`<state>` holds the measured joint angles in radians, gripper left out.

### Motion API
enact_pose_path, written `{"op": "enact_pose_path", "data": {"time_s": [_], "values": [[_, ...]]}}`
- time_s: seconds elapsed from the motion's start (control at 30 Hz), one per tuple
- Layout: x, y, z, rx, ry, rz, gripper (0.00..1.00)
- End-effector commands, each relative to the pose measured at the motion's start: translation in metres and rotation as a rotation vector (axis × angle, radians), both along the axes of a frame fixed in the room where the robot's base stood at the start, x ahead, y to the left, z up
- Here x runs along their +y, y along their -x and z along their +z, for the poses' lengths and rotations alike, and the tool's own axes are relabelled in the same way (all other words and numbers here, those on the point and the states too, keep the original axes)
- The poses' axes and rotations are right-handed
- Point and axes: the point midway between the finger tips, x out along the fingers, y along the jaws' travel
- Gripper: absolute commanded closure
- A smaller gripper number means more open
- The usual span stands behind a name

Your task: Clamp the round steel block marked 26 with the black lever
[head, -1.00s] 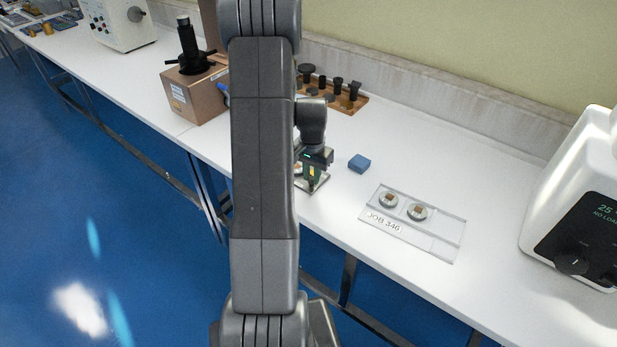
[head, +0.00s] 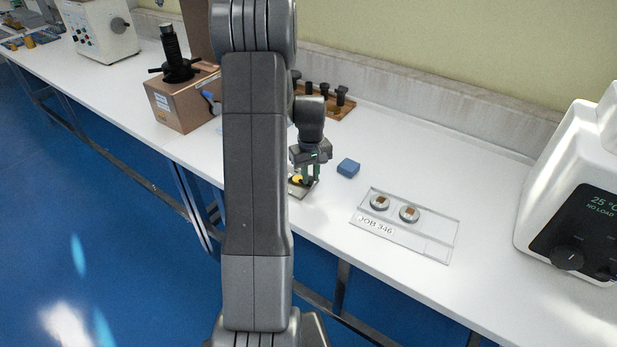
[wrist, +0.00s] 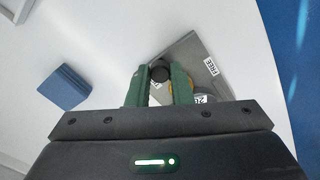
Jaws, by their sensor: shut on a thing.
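My gripper (wrist: 159,78) points down with its green fingers on either side of a round black knob (wrist: 160,71), which I take to be the end of the black lever. The fingers are shut on it. The round steel block (wrist: 202,98) with a white label reading about 26 shows partly beside the right finger, on a grey metal plate (wrist: 190,50). A yellow part (wrist: 172,88) shows behind that finger. In the head view my gripper (head: 307,174) is small over the plate (head: 300,190). The lever's arm and its contact with the block are hidden.
A blue block (head: 348,168) lies right of the plate. A clear tray marked JOB 346 (head: 432,245) holds two round pieces. A rack of black-topped parts (head: 338,108) stands behind. A white tester (head: 570,190) is at right, a brown box (head: 180,103) at left.

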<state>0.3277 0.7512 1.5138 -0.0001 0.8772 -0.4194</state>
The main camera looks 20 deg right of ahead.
Motion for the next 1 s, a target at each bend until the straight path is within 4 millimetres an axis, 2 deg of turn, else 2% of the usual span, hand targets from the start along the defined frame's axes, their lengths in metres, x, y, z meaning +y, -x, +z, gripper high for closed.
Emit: {"op": "enact_pose_path", "data": {"time_s": [0.33,0.87,0.9,0.97,1.0], "values": [[-0.0039,-0.0046,0.0008,-0.002,0.001,0.130,1.00],[-0.0044,-0.0054,0.0011,-0.003,0.002,0.150,1.00],[-0.0044,-0.0054,0.0011,-0.003,0.002,0.150,0.73],[-0.0044,-0.0053,0.0010,-0.002,0.002,0.150,0.61],[-0.0043,-0.0052,0.0009,-0.002,0.001,0.150,0.59]]}}
